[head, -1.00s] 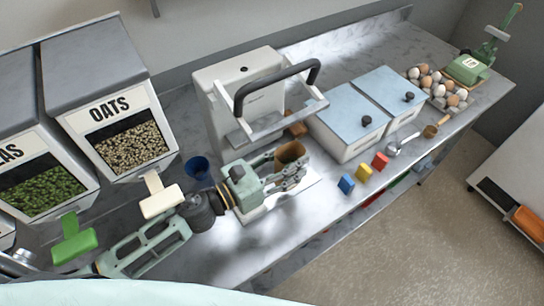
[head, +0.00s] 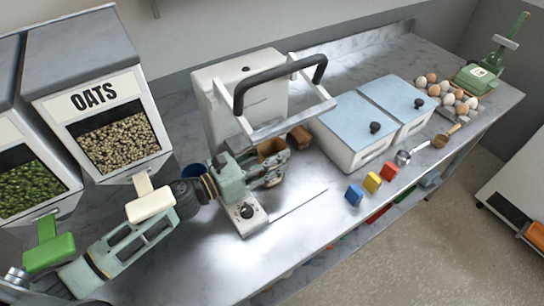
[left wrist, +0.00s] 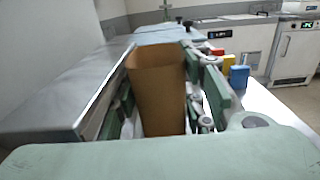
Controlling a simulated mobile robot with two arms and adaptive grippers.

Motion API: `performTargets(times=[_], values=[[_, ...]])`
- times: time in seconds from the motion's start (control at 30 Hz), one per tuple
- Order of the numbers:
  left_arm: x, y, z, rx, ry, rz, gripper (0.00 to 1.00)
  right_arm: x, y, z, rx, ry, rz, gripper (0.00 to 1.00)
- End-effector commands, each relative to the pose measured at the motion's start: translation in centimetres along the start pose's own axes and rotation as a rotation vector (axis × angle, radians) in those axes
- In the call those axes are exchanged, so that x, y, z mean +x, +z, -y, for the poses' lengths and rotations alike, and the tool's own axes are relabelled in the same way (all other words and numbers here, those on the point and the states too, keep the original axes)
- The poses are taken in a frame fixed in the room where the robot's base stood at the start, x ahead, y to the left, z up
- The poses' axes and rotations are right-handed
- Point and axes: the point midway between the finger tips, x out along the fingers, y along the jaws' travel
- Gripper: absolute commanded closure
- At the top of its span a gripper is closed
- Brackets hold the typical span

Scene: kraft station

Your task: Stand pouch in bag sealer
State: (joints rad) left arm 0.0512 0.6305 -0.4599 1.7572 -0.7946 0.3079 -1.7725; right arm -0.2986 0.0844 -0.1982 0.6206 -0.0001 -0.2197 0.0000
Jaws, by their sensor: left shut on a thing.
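My left gripper (head: 272,172) is shut on a brown kraft pouch (head: 271,148), held upright with its open top showing. The pouch (left wrist: 157,92) stands between the two fingers in the left wrist view; its lower end is hidden by the gripper. The bag sealer, which I take to be the large white machine (head: 216,110) with a black handle (head: 280,80), stands just behind the pouch. The pouch is in front of its grey bar frame; whether they touch I cannot tell. My right gripper is not in view.
A brown object (head: 300,138) sits right of the pouch. White bins with blue lids (head: 350,115), coloured blocks (head: 372,181) and scoops (head: 404,157) stand right. The oats dispenser (head: 97,103) is left.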

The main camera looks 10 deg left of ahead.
Motion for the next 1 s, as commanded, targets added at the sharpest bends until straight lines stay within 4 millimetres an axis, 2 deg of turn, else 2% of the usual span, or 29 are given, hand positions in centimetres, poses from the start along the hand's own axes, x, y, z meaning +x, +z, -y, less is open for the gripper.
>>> performTargets(times=[0.13, 0.17, 0.33, 0.63, 0.77, 0.8, 1.0], values=[[0.0, -0.5, 0.0, 0.0, 0.0, 0.001, 1.0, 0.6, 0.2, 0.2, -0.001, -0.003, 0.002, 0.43], [0.0, -0.3, 0.0, 0.0, 0.0, 0.0, 0.59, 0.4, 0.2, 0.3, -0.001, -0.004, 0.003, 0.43], [0.0, -0.3, 0.1, 0.0, 0.0, 0.0, 0.45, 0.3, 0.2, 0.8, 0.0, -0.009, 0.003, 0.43], [0.0, -0.3, 0.1, 0.0, 0.0, 0.0, 0.43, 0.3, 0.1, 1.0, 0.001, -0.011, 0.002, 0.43], [0.0, 0.3, 0.1, -0.001, 0.0, 0.0, 0.43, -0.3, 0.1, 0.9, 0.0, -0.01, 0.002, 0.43], [-0.7, -0.3, 0.0, -0.001, 0.001, -0.002, 0.43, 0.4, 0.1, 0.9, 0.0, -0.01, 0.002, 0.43], [-4.8, -0.7, 0.1, -0.002, 0.001, -0.004, 0.43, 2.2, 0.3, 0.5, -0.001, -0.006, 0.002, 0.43]])
